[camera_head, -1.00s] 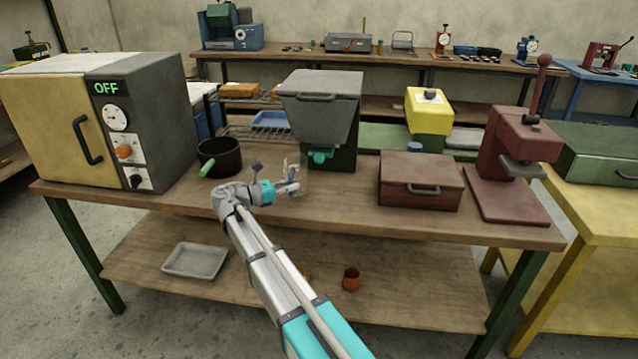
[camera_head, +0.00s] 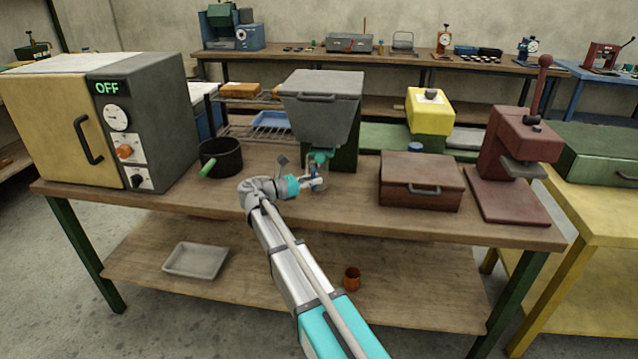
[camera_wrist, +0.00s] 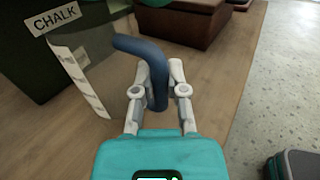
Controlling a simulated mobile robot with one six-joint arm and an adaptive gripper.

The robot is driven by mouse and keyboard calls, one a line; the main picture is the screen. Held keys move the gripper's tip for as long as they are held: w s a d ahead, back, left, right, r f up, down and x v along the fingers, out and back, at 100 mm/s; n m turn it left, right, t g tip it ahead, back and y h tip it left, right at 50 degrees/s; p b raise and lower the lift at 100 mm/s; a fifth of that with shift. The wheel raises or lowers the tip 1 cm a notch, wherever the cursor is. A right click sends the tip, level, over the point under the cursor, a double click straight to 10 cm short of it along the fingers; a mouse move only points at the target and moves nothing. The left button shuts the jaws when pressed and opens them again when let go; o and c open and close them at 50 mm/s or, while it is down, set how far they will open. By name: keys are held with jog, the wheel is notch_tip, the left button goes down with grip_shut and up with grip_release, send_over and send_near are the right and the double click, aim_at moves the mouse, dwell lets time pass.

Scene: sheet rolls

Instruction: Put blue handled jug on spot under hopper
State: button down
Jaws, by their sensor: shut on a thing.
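The jug is clear and faint in the head view (camera_head: 321,177), just below the hopper's green outlet. In the wrist view its see-through body (camera_wrist: 82,78) with pale marks is at the left, and its blue handle (camera_wrist: 157,85) curves between my fingers. My gripper (camera_head: 312,183) is shut on the handle; its fingers also show in the wrist view (camera_wrist: 160,78). The grey hopper (camera_head: 320,105) stands above on a dark green stand. I cannot make out the spot under it, nor tell whether the jug touches the table.
A black pot (camera_head: 220,157) with a green handle stands left of my gripper, beside the oven (camera_head: 150,130). A brown box (camera_head: 420,182) and a red press (camera_head: 510,170) stand to the right. A CHALK label (camera_wrist: 54,17) shows in the wrist view. Bare bench top (camera_head: 350,205) lies in front.

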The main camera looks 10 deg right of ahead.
jog(key=shift+w+d+f+b, duration=0.15)
jog(key=shift+d+f+b, duration=0.05)
jog(key=shift+d, duration=0.35)
jog(key=shift+w+d+f+b, duration=0.15)
jog(key=shift+d, duration=0.35)
jog(key=shift+f+b, duration=0.4)
jog(key=shift+f, duration=0.15)
jog(key=c, duration=0.7)
grip_release()
jog(key=shift+a+r, duration=0.1)
jog(key=shift+r, duration=0.1)
jog(key=v, duration=1.2)
